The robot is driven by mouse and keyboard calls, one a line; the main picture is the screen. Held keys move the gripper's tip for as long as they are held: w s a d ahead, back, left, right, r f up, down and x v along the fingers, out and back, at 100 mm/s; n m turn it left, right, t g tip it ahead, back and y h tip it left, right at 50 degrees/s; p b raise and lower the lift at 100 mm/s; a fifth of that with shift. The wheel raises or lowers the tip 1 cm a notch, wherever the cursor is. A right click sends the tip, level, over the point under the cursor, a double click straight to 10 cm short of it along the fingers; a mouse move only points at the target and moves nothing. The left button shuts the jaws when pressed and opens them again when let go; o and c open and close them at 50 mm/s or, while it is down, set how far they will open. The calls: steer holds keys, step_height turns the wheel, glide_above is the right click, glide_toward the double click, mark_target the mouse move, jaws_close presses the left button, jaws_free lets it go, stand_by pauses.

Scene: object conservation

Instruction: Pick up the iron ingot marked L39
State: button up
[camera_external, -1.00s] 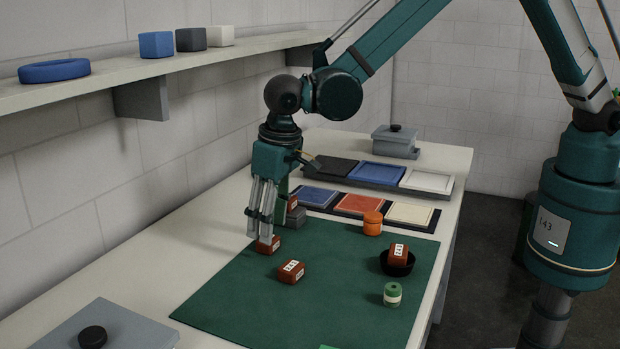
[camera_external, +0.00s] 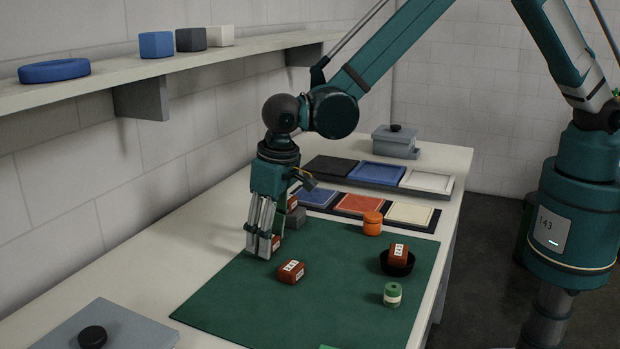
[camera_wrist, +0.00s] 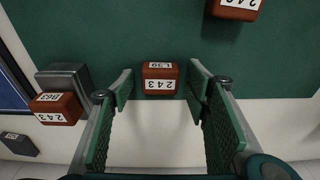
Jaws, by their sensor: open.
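The ingot marked L39 (camera_wrist: 160,80) is a small red-brown block with white labels, reading L39 on top and 243 on its side in the wrist view. It sits at the edge of the green mat, and in the external view only a sliver (camera_external: 277,242) of it shows behind the fingers. My gripper (camera_external: 262,250) is low at the mat's far left edge. In the wrist view my gripper (camera_wrist: 165,88) is open, with its fingers apart on either side of the ingot. There is a gap to each side of it.
Another red-brown ingot (camera_external: 291,272) lies on the mat (camera_external: 330,320). One rests in a black bowl (camera_external: 397,268). An ingot marked B63 (camera_wrist: 57,108) is by a grey block (camera_wrist: 64,78), left of my fingers in the wrist view. An orange container (camera_external: 372,223) stands near the trays.

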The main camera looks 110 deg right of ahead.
steer(key=c, duration=1.3)
steer(key=shift+o, duration=0.2)
steer(key=shift+r, duration=0.15)
step_height(320, 180, up, 10)
